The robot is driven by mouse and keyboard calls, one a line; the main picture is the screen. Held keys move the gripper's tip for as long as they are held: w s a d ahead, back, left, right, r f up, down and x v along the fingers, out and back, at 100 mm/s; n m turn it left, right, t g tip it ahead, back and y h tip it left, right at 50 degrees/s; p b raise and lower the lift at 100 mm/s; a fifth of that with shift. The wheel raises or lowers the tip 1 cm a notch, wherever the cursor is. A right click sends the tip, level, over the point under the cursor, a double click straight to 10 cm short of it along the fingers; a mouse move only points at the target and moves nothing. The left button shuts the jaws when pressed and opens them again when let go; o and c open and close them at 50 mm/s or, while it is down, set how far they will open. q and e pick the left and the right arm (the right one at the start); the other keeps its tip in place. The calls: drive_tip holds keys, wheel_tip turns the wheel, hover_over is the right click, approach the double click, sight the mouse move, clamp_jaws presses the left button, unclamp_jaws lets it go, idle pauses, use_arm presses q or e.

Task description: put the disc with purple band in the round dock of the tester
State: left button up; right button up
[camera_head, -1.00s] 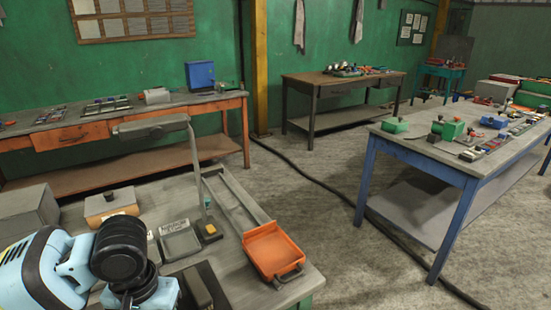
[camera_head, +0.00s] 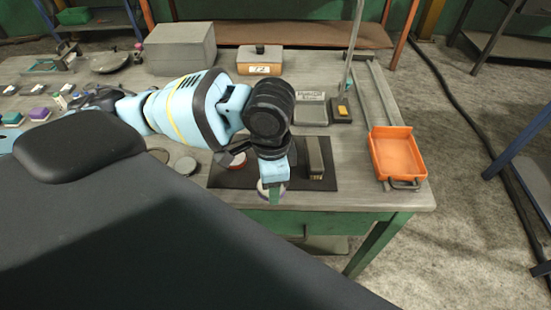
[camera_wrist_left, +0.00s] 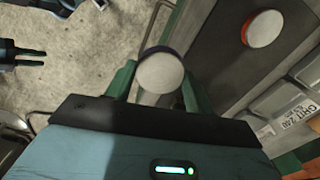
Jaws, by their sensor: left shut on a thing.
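My left gripper (camera_head: 273,193) is shut on a small round disc (camera_wrist_left: 160,73) over the table's front edge. In the left wrist view the disc has a pale face and a dark, purplish rim, between the green fingers (camera_wrist_left: 157,92). A disc with a red-orange band (camera_wrist_left: 263,29) lies on the dark mat, apart from my gripper; it also shows in the head view (camera_head: 237,160). I cannot make out the tester or its round dock with certainty. Another gripper (camera_wrist_left: 42,57), seemingly my right one, shows two separated fingers, empty, at the left of the wrist view.
The dark mat (camera_head: 225,178) bears a long grey block (camera_head: 315,157). Another grey disc (camera_head: 186,165) lies left of it. An orange tray (camera_head: 397,155) is at the right edge. A knobbed box (camera_head: 260,60) and a grey box (camera_head: 180,47) stand behind. Small coloured items lie left.

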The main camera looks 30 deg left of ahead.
use_arm(q)
drive_tip(key=m, duration=0.1)
drive_tip(key=f+m, duration=0.1)
drive_tip(key=m, duration=0.1)
drive_tip(key=s+m, duration=0.1)
drive_tip(key=shift+d+f+m, duration=0.1)
drive_tip(key=shift+f+m, duration=0.15)
drive_tip(key=shift+m, duration=0.15)
drive_tip(key=m, duration=0.4)
drive_tip(key=shift+s+d+f+b, duration=0.1)
drive_tip(key=shift+s+f+b, duration=0.2)
drive_tip(key=shift+f+b, duration=0.1)
use_arm(e)
drive_tip(key=shift+s+d+f, duration=0.1)
drive_tip(key=shift+s+f, duration=0.25)
drive_tip(key=shift+f, duration=0.15)
